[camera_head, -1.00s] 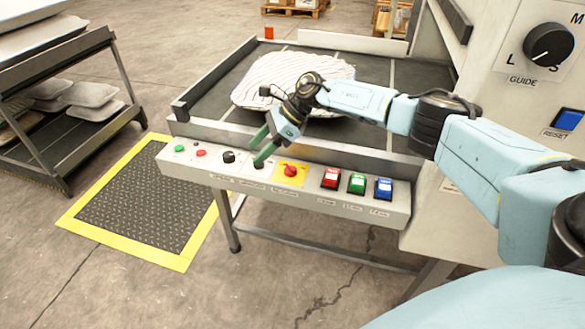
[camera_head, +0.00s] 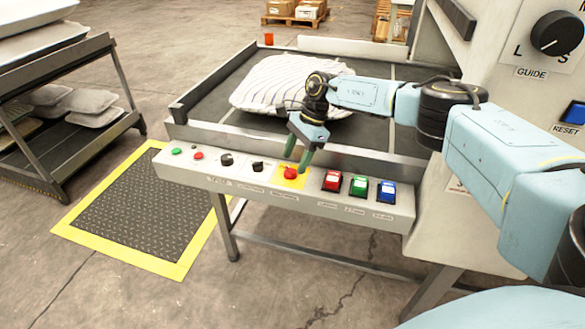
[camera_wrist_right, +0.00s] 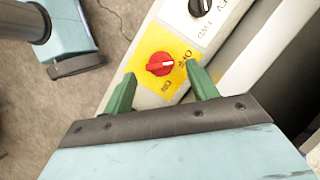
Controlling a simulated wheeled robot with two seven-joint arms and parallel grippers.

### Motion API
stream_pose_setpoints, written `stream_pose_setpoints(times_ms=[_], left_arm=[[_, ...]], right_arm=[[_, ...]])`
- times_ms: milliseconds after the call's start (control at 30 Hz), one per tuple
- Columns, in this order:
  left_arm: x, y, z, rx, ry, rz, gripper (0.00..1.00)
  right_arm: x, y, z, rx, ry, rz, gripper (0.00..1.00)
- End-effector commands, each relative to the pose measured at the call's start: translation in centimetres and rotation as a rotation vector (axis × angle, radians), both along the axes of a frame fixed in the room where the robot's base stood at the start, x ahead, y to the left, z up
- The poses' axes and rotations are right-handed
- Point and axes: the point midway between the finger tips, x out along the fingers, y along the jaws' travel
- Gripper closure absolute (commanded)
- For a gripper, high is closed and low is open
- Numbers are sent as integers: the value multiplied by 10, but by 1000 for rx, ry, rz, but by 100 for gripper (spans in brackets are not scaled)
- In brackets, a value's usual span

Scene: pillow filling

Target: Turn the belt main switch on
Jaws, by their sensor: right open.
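The belt main switch is a red rotary knob (camera_head: 291,173) on a yellow plate (camera_head: 280,182) in the middle of the front control panel. In the right wrist view the red knob (camera_wrist_right: 160,64) shows on the yellow plate with printed labels. A white mark shows on the knob. My right gripper (camera_head: 297,162) hangs just above and behind the knob, pointing down. In the wrist view its green fingers (camera_wrist_right: 162,88) are apart, one on either side of the yellow plate's near part, with nothing between them. Whether they touch the panel I cannot tell. My left gripper is not in view.
Black knobs (camera_head: 258,166) sit left of the yellow plate. Red (camera_head: 332,180), green (camera_head: 359,186) and blue (camera_head: 387,191) push buttons sit right of it. A striped pillow (camera_head: 275,85) lies on the belt behind. A shelf rack (camera_head: 125,80) stands left.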

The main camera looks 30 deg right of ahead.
Motion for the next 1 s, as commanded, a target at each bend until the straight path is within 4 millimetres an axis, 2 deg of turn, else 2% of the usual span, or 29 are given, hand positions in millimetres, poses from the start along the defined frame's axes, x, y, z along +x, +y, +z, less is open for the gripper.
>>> stream_pose_setpoints(times_ms=[33,200,567,900,1000], left_arm=[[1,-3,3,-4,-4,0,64],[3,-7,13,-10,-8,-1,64],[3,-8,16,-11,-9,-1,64],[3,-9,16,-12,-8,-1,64],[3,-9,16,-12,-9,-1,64]], right_arm=[[0,4,-9,0,1,2,42],[1,9,-23,0,0,0,42],[1,11,-26,1,0,0,42],[1,11,-26,1,0,0,86],[1,11,-26,1,0,-1,87]])
